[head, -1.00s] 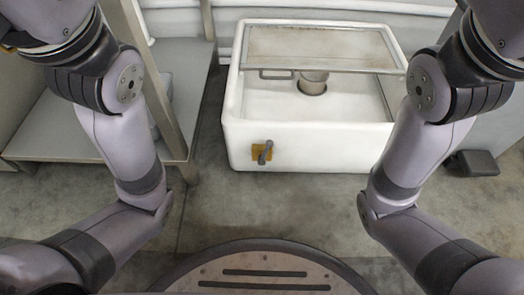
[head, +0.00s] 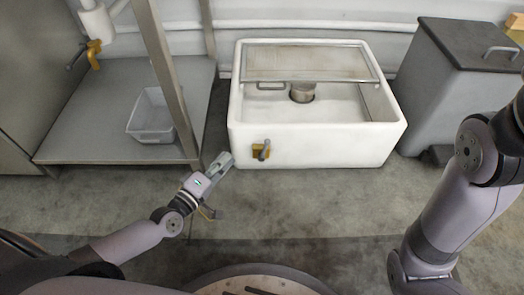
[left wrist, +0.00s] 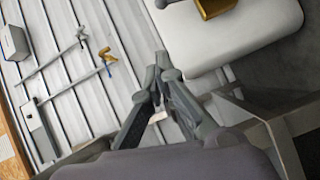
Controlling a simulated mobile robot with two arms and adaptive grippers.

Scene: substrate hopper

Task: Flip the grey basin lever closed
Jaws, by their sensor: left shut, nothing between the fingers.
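The grey basin lever (head: 264,149) sits on a yellow mount (head: 257,152) on the front wall of the white basin (head: 330,146), left of the middle. In the head view it stands roughly upright, leaning slightly. My left gripper (head: 225,161) is shut and empty, close to the basin's front left corner and left of the lever, apart from it. In the left wrist view the shut fingertips (left wrist: 162,66) are near the basin's white wall (left wrist: 225,42), and the yellow mount (left wrist: 214,6) is cut by the top edge. My right gripper is out of view.
A metal shelf (head: 100,95) with a white bin (head: 152,118) and a post stands left of the basin. A dark-lidded grey container (head: 450,85) stands to the right. A framed screen (head: 310,62) lies over the basin's back. The floor in front is clear.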

